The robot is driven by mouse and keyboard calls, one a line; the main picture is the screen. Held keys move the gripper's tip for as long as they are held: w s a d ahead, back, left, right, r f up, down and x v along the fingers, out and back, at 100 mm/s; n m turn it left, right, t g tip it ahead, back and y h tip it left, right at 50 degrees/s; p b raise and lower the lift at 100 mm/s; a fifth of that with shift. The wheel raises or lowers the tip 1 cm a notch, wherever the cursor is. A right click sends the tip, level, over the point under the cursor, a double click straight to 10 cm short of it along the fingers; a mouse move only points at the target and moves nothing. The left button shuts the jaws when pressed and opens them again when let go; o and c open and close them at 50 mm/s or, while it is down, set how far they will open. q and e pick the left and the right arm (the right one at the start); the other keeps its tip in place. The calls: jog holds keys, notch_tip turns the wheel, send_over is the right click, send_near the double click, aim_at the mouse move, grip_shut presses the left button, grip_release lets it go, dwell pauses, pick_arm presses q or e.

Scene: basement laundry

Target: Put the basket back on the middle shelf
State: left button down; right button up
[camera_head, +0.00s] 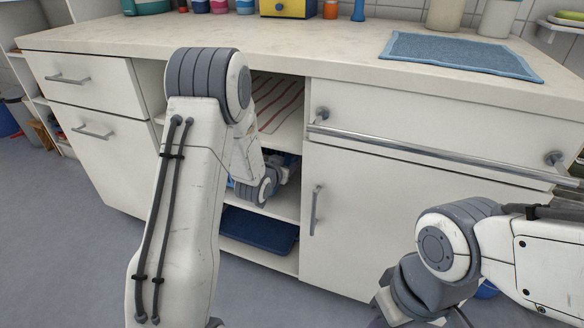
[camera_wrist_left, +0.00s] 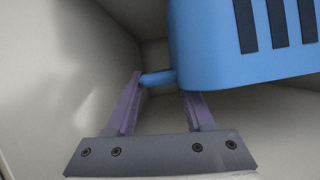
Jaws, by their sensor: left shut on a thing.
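My left arm reaches into the open shelf bay of the white cabinet. My left gripper (camera_head: 286,172) is inside the bay at the middle shelf (camera_head: 284,206), mostly hidden by my own arm. In the left wrist view, a blue basket (camera_wrist_left: 215,65) with dark slots in its side is at the upper right. Its blue handle (camera_wrist_left: 157,77) runs between the two purple fingers of my left gripper (camera_wrist_left: 163,100), which is shut on the basket. In the head view the basket is almost wholly hidden. My right arm is at the lower right; its gripper is out of frame.
A striped cloth (camera_head: 278,100) lies on the shelf above, and a navy folded cloth (camera_head: 258,230) lies below. Cabinet walls stand close around the left gripper. A towel bar (camera_head: 430,152) sticks out from the drawer at right. A blue mat (camera_head: 455,54) lies on the counter.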

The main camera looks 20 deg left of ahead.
pick_arm(q)
jog(key=f+b+x, duration=0.1)
jog(key=b+x, duration=0.2)
jog(key=x, duration=0.3)
jog(key=shift+s, duration=0.3)
jog(key=shift+c, duration=1.4)
grip_release()
jog(key=shift+f, duration=0.2)
jog(key=shift+s+r, duration=0.1)
jog(key=p+v, duration=0.3)
jog(key=v, duration=0.9)
jog(key=shift+p, duration=0.3)
